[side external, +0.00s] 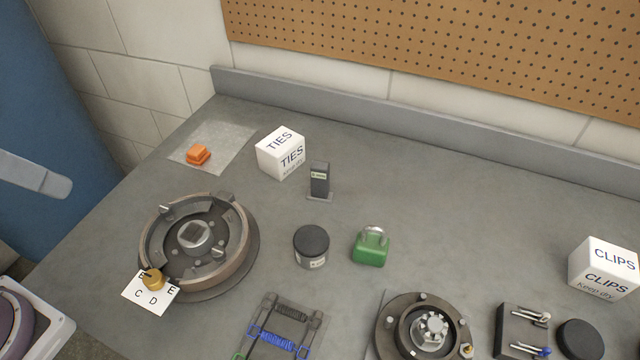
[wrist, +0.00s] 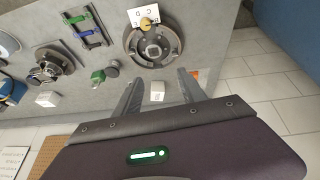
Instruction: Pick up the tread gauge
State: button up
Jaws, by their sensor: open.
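No thing here is clearly marked as the tread gauge. One candidate is a small dark grey upright block (side external: 319,180) with a pale label, standing on a thin plate behind the middle of the bench. Another is a small orange block (side external: 198,154) on a pale square sheet (side external: 222,134) at the back left; a bit of orange (wrist: 195,74) shows beside my right finger in the wrist view. My gripper (wrist: 160,76) is open and looks empty, above the bench. The grey block is not clear in the wrist view, perhaps hidden by my left finger.
A white TIES box (side external: 281,152) is between the two candidates; it shows between my fingers (wrist: 157,90). A brake drum assembly (side external: 155,228), dark jar (side external: 311,246) and green padlock (side external: 371,246) stand nearer the front. A CLIPS box (side external: 604,268) is at right. The back right is clear.

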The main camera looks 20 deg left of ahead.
jog(key=w+d+n+g+h, duration=0.3)
jog(key=w+d, duration=0.4)
jog(key=w, duration=0.1)
jog(key=n+g+h, duration=0.2)
jog(key=n+h, duration=0.5)
jog(key=n, duration=0.3)
send_over(329, 170)
jog(key=s+a, duration=0.6)
jog(key=s, duration=0.2)
notch_tip(329, 170, down, 11)
jog(key=w+f+n+h, duration=0.1)
jog(key=w+f+n, duration=0.1)
jog(key=f, duration=0.1)
jog(key=w+f+n+t+h, duration=0.1)
jog(key=w+f+n, duration=0.1)
jog(key=w+f, duration=0.1)
jog(key=w+f+n+t, duration=0.1)
jog(key=w+f+n, duration=0.1)
jog(key=f, duration=0.2)
jog(key=shift+w+d+h, duration=0.15)
jog(key=shift+d+h, duration=0.2)
jog(key=shift+h, duration=0.05)
jog(key=x, duration=0.7)
jog(key=shift+a, duration=0.1)
grip_shut()
